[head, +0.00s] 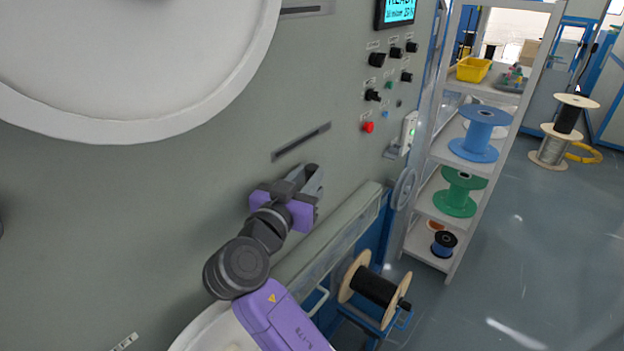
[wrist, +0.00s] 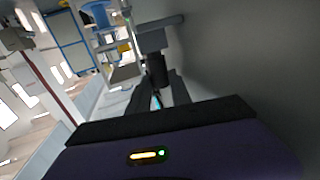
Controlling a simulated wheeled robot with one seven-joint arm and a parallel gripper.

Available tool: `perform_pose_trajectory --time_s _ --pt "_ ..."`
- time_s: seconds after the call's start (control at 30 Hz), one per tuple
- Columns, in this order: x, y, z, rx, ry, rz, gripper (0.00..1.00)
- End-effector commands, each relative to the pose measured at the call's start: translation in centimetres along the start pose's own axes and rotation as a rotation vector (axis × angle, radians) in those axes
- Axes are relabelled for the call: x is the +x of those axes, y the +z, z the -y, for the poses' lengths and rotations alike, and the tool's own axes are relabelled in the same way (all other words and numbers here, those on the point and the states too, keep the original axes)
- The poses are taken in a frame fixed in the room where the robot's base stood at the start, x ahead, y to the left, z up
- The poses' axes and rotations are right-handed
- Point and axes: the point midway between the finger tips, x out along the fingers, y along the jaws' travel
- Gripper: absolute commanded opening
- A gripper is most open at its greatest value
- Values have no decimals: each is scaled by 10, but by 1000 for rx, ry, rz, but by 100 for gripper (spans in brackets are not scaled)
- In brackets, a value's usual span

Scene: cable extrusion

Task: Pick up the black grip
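My gripper (head: 312,174) is beside the grey machine face in the head view, just below a dark slot. Its two fingers (wrist: 157,88) stand apart in the wrist view, with a gap between them. A dark upright cylindrical piece (wrist: 157,68), which looks like the black grip, shows beyond the fingertips, against a grey block (wrist: 151,40). I cannot tell how far it is from the fingertips, and I see no finger closed on it. In the head view I cannot make out the black grip with certainty.
The machine wall carries black knobs (head: 376,59), a red button (head: 368,127) and a white device with a green light (head: 409,130). A grey handwheel (head: 403,188) and a ledge (head: 330,238) lie below.

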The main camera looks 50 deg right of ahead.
Motion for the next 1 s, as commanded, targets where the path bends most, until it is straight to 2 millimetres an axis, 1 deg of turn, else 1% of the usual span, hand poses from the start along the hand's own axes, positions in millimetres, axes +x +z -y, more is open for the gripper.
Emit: perform_pose_trajectory --time_s 0.37,0.53,0.67,0.7,0.87,1.0 --pt "0 -2 0 1 0 -1 0" --pt "0 -14 0 5 -1 -2 0" --pt "0 -33 0 7 0 -3 0" --pt "-4 -36 1 4 -2 -2 0" --pt "-41 -32 2 1 -6 0 0" --pt "-76 -32 2 2 -7 -1 0"
